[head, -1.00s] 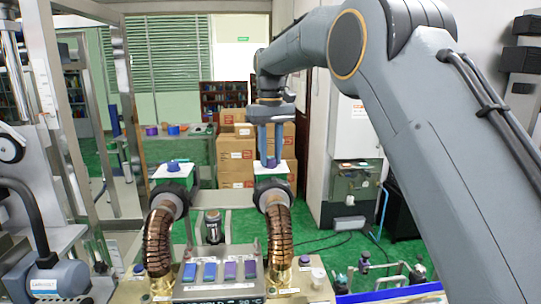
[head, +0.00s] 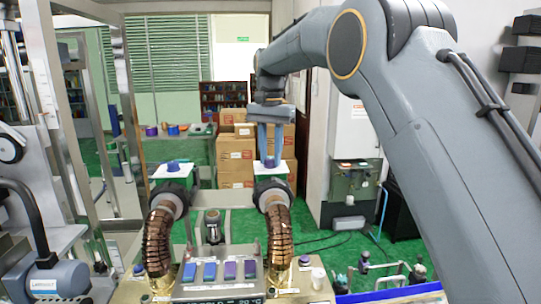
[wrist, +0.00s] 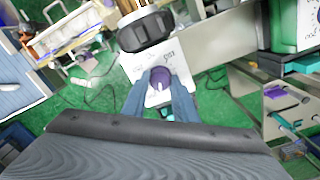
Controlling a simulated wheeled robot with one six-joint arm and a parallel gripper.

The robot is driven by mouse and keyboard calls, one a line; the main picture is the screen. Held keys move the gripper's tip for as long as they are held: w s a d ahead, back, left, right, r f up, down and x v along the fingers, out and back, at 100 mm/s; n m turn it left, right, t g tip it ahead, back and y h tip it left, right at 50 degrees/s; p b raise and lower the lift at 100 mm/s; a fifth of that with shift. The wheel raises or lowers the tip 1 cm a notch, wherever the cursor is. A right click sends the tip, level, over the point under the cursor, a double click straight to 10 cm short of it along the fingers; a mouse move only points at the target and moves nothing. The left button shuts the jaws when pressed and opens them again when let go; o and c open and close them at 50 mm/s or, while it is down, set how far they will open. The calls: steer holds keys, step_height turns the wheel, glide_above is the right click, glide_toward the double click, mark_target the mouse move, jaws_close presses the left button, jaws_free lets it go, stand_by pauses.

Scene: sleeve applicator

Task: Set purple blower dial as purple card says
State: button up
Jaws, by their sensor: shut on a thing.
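The purple dial (head: 270,163) sits on the white top plate of the right-hand blower. It shows more closely in the wrist view (wrist: 160,76), on a white plate (wrist: 175,60) with small dark marks that I cannot read clearly. A pale pointer mark is on the dial's near side. My gripper (head: 270,157) reaches down from above and is shut on the purple dial, one finger on each side. A second, bluer dial (head: 173,166) sits on the left-hand blower. I cannot make out a purple card with readable writing.
Cardboard boxes (head: 236,155) are stacked behind. A grey machine frame stands at the left.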

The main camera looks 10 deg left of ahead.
mark_target(270, 159)
steer(key=shift+r+m, duration=0.1)
steer(key=shift+m, duration=0.5)
steer(key=o, duration=1.1)
steer(key=shift+c, duration=0.2)
step_height(270, 159, up, 6)
steer(key=shift+r+b, duration=0.1)
steer(key=shift+b, duration=1.05)
steer(key=shift+r, duration=0.75)
